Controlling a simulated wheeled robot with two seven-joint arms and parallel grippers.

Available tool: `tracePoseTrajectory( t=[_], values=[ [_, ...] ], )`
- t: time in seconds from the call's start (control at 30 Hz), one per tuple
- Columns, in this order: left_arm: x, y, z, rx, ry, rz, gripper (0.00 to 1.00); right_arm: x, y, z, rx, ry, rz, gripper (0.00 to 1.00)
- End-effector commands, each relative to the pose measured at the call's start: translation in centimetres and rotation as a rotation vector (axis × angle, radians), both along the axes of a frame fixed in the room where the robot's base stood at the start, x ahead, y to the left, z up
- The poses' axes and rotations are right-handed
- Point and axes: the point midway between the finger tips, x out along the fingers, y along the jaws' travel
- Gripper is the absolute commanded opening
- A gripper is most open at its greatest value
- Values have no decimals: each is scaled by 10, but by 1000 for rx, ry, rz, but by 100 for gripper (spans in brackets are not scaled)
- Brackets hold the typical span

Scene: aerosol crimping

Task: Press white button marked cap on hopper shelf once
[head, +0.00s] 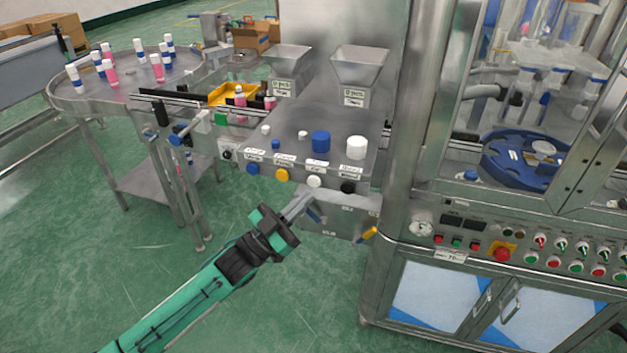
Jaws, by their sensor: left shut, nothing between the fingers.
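The hopper shelf (295,148) is a steel ledge with a row of round buttons along its front face, each under a small white label. The white button (314,181) is third from the left, between the yellow button (281,174) and the black button (347,187). The lettering on its label is too small to read surely. My left gripper (306,194) is shut and empty. Its fingertips are just below and left of the white button, very close to it; I cannot tell whether they touch. My right gripper is not in view.
A blue button (252,168) is at the row's left end. White and blue caps (321,141) stand on the shelf below two hoppers (359,66). A round table (120,92) with bottles is at left. The crimping machine (500,230) stands at right. Green floor is clear in front.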

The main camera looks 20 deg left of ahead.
Motion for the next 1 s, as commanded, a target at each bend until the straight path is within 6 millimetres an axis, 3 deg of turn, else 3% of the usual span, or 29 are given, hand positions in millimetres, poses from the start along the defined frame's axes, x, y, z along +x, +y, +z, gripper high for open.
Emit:
tracePoseTrajectory(
  t=[0.33,1.0],
  values=[
    [-29,1,1,1,1,0,0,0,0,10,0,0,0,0],
    [-28,2,-4,4,8,7,0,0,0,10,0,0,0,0]
  ],
)
